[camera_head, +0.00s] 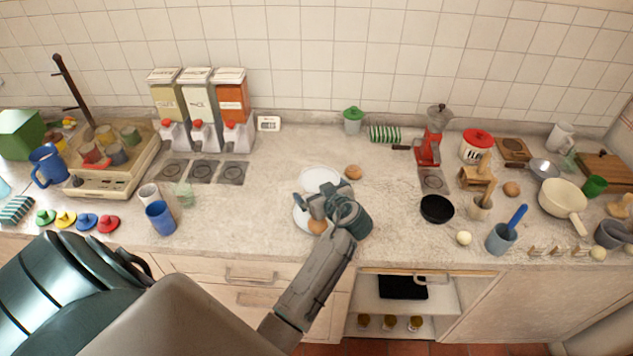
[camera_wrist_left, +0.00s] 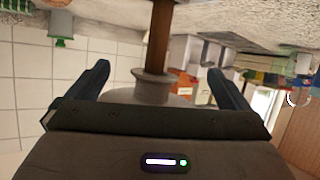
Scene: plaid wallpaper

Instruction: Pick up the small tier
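Two white round plate-like pieces show in the head view, a farther one (camera_head: 320,177) and a nearer one (camera_head: 299,219), partly hidden by my left gripper (camera_head: 318,204). I cannot tell for sure which is the small tier. In the left wrist view, a wooden rod (camera_wrist_left: 161,35) with a grey collar (camera_wrist_left: 152,86) and a pale rounded part (camera_wrist_left: 150,99) stands between the fingers of the left gripper (camera_wrist_left: 160,84). The fingers are wide apart, with clear gaps on both sides of the rod. My right gripper is not in view.
A brown roll-like item (camera_head: 353,172) and another (camera_head: 317,227) lie near the plates. A black pan (camera_head: 437,209) and red coffee maker (camera_head: 430,148) stand to the right. A blue cup (camera_head: 160,217) stands left. Counter (camera_head: 255,215) between cup and plates is clear.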

